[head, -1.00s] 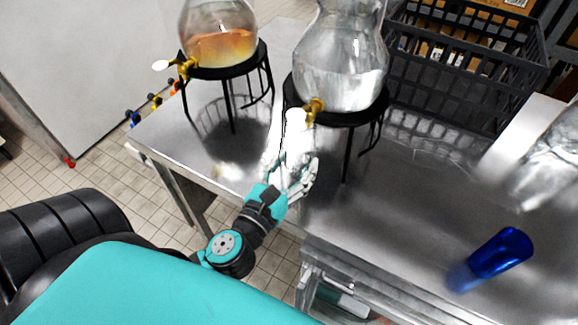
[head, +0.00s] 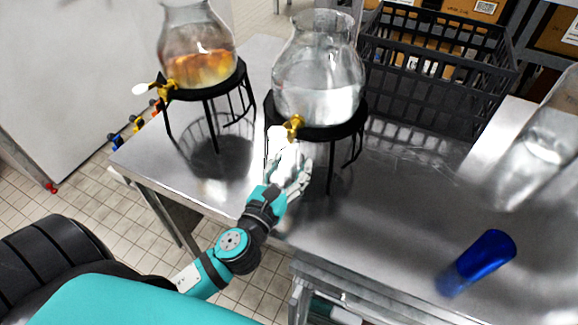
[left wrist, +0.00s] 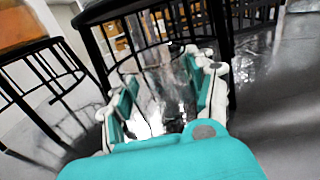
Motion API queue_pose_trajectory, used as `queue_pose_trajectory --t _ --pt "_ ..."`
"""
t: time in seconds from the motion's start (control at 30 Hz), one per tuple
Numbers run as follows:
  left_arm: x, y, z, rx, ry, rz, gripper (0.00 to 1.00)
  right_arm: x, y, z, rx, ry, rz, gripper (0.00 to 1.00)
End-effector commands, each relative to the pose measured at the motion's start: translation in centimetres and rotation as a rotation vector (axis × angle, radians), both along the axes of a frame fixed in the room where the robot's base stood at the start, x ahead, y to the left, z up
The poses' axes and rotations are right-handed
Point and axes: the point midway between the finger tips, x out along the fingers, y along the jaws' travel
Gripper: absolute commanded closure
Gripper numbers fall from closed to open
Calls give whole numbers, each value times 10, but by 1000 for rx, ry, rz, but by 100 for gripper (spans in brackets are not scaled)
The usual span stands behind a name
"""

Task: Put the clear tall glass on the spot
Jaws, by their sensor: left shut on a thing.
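My left gripper (head: 288,165) is just below and in front of the brass tap (head: 293,127) of the dispenser holding clear liquid (head: 318,85). In the left wrist view the gripper (left wrist: 160,85) is shut around a clear tall glass (left wrist: 158,98), see-through and held between its fingers. In the head view the glass is hard to make out against the bright metal, and I cannot tell whether its base touches the table. I cannot make out the marked spot. My right gripper is not in view.
A dispenser with amber liquid (head: 200,62) stands at left on a black stand (head: 205,90). A black crate (head: 430,85) is behind. A blue glass (head: 485,258) and a large clear vessel (head: 540,140) are at right. The metal table (head: 390,215) is clear in the middle.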

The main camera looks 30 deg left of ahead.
Motion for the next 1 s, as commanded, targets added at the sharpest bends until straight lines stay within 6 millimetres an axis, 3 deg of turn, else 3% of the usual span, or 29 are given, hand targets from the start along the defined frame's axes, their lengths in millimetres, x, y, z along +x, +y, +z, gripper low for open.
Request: queue_pose_trajectory --t 0.2,0.23,0.43,0.77,1.0 --pt "0 0 0 0 -1 0 84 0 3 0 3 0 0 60" --pt "0 0 0 0 -1 0 43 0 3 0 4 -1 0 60" --pt "0 0 0 0 -1 0 17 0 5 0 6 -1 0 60" --pt "-3 0 -1 0 2 1 17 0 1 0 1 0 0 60" --pt "-39 -2 -2 -2 6 1 17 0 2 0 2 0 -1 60"
